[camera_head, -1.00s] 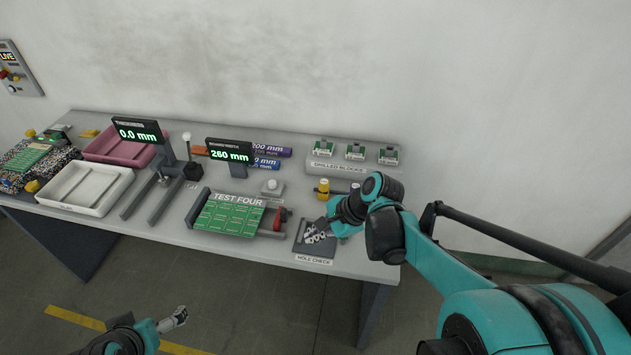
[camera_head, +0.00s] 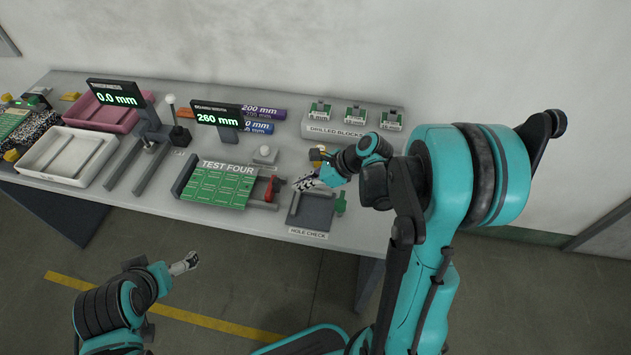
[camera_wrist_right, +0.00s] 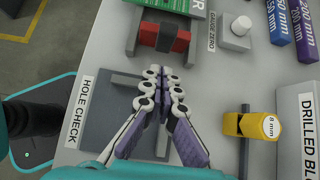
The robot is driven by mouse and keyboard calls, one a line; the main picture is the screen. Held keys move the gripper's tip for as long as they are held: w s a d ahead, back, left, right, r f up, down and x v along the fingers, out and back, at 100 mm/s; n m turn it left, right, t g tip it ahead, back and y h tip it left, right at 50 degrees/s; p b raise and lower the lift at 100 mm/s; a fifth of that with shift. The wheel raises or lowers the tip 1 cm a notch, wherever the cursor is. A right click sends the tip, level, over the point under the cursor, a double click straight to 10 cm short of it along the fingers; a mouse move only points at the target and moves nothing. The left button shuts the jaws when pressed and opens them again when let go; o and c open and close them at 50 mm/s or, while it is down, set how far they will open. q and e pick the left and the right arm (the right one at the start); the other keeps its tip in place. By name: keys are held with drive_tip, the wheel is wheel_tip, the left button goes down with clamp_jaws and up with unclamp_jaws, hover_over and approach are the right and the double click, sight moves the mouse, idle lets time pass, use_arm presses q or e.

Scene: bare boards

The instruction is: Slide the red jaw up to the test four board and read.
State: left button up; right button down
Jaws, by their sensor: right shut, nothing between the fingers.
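The green test four board (camera_head: 218,188) lies in a dark measuring fixture at the table's front; its edge also shows in the right wrist view (camera_wrist_right: 184,6). The red jaw (camera_head: 272,187) stands at the fixture's right end, and a short gap seems to part it from the board. In the right wrist view the red jaw (camera_wrist_right: 181,41) is just beyond my fingertips. My right gripper (camera_head: 299,184) is shut and empty, right of the jaw and apart from it; its fingertips (camera_wrist_right: 163,80) hang over the hole check plate. The display (camera_head: 217,118) reads 260 mm. My left gripper (camera_head: 188,262) is off the table's front.
The hole check plate (camera_head: 309,211) lies right of the fixture. A yellow 8 mm piece (camera_wrist_right: 250,126) and a white gauge zero button (camera_wrist_right: 240,26) are close by. Drilled blocks (camera_head: 355,117) stand behind. Another display (camera_head: 117,97) reads 0.0 mm at the left.

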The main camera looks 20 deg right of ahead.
sight(280, 186)
drive_tip(key=shift+w+a+r, duration=0.1)
drive_tip(key=shift+w+a, duration=0.4)
drive_tip(key=shift+a, duration=0.25)
drive_tip(key=shift+w+a+r, duration=0.1)
drive_tip(key=shift+w+a, duration=0.35)
drive_tip(key=shift+a, duration=0.25)
drive_tip(key=w+a, duration=0.2)
drive_tip(key=a, duration=0.1)
drive_tip(key=w+a, duration=0.1)
drive_tip(key=a, duration=0.1)
drive_tip(key=shift+w+a+b, duration=0.25)
drive_tip(key=shift+b, duration=0.15)
